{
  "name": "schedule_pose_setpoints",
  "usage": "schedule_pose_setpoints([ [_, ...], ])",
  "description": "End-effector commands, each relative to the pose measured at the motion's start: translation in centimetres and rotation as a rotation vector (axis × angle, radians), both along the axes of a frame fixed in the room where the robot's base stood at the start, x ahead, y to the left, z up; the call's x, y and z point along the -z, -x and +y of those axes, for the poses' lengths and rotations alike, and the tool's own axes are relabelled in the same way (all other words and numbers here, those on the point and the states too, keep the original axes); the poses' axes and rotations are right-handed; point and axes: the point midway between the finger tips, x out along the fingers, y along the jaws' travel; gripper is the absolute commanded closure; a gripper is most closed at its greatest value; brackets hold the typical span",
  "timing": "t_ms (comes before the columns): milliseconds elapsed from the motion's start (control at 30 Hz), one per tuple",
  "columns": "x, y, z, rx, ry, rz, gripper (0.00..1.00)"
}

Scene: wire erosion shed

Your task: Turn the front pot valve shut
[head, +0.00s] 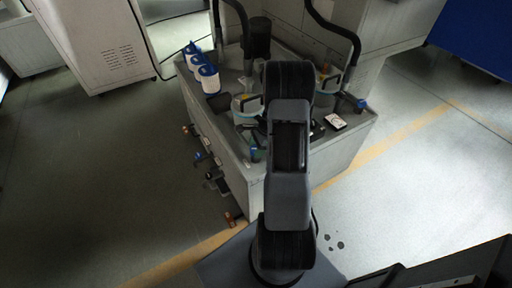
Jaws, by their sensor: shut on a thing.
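Two clear pots stand on the grey cabinet: one (246,106) left of my arm, one (327,83) right of it and partly hidden. A small blue-handled fitting (254,153) sits below the left pot at the cabinet's near edge. Another blue-handled fitting (360,104) is near the right pot. I cannot tell from this view which is the front pot valve or how far it is turned. My arm rises through the middle and blocks much of the cabinet top. My gripper is hidden behind it, so its hold on anything does not show.
The grey cabinet (250,194) carries white canisters with blue tops (209,80), black hoses (334,31) and a white dial or card (335,121). Several fittings (211,178) stick out from its left side. Open floor (110,165) lies left, with a yellow line (385,143) right.

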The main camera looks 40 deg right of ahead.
Motion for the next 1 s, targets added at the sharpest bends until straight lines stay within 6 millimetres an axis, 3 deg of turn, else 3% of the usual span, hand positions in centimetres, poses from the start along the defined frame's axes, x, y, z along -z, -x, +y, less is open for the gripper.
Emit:
schedule_pose_setpoints([
  [600,-0.09,0.1,0.06,0.58,0.002,-0.002,0.69],
  [1000,-0.05,0.13,0.1,0.849,0.002,-0.001,0.69],
])
